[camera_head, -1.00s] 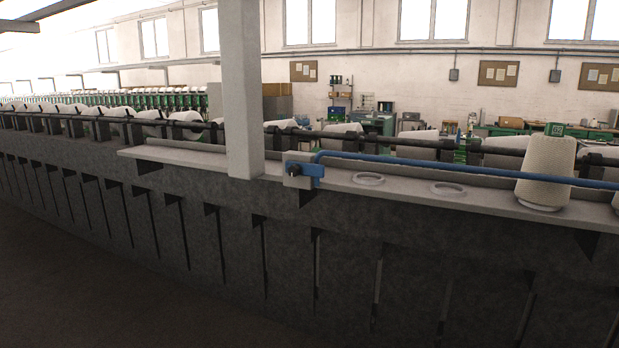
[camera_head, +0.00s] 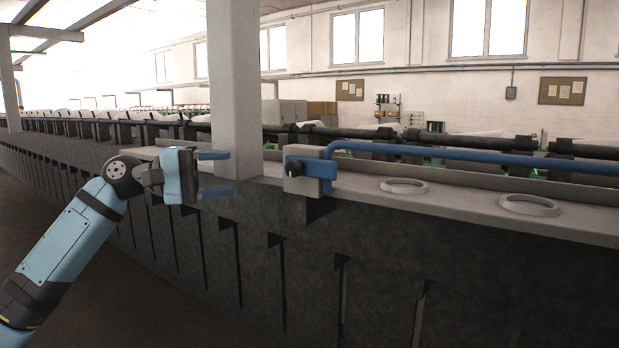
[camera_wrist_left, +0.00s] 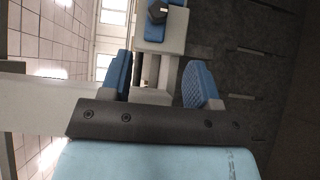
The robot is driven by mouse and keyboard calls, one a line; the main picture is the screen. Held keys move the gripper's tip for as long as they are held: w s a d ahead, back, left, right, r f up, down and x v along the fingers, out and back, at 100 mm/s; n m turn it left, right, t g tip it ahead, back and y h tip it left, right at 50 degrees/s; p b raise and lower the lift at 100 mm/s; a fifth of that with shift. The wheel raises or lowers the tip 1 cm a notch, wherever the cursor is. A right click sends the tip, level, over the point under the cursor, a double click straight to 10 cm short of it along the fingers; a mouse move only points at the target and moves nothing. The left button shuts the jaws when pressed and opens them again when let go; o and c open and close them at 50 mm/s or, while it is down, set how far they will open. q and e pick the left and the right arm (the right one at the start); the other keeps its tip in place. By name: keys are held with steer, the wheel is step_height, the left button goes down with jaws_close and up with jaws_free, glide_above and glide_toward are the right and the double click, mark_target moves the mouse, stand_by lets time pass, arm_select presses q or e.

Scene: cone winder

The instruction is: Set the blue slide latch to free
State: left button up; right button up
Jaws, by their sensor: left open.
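The blue slide latch (camera_head: 321,170) sits on a grey block at the ledge's front edge, with a dark knob (camera_head: 293,166) facing out. A blue bar runs from it to the right. The latch also shows at the top of the left wrist view (camera_wrist_left: 152,31), beyond the fingers. My left gripper (camera_head: 218,173) is open and empty, left of the latch and in front of the grey post, with its fingers pointing right. The same gripper (camera_wrist_left: 160,80) shows a gap between its blue pads in the wrist view. My right gripper is not in view.
A grey upright post (camera_head: 235,80) stands just left of the latch. The blue bar (camera_head: 450,154) runs above the ledge (camera_head: 460,202), which carries two pale rings (camera_head: 404,186). The space in front of the dark machine face is clear.

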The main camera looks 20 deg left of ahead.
mark_target(287, 169)
arm_select(q)
steer(key=p+x, duration=0.2)
steer(key=x, duration=1)
steer(key=shift+d+r, duration=0.15)
steer(key=shift+d, duration=0.05)
steer(key=shift+w+d, duration=0.2)
steer(key=shift+d, duration=0.3)
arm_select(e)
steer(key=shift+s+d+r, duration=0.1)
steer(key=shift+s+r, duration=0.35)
